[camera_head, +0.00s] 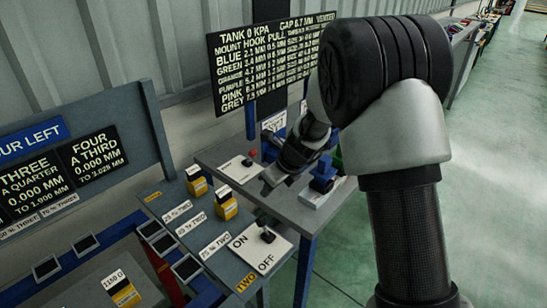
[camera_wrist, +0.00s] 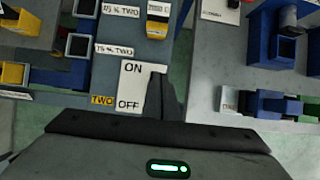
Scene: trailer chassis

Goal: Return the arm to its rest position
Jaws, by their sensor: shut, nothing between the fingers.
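My arm, white and black, rises at the right of the head view and bends over toward the benches. My gripper (camera_head: 268,186) hangs above the grey bench and points down to the left. In the wrist view its dark fingers (camera_wrist: 159,88) are together with nothing between them. They overlap the white ON/OFF plate (camera_wrist: 135,75) in that view. The plate also shows in the head view (camera_head: 247,253), with a black lever (camera_head: 267,236) on it. The gripper looks apart from the plate, but its exact height is hard to tell.
Yellow-black items (camera_head: 226,204) and labels line the left bench. A black text board (camera_head: 262,65) stands behind. Green floor (camera_head: 495,200) is clear at right.

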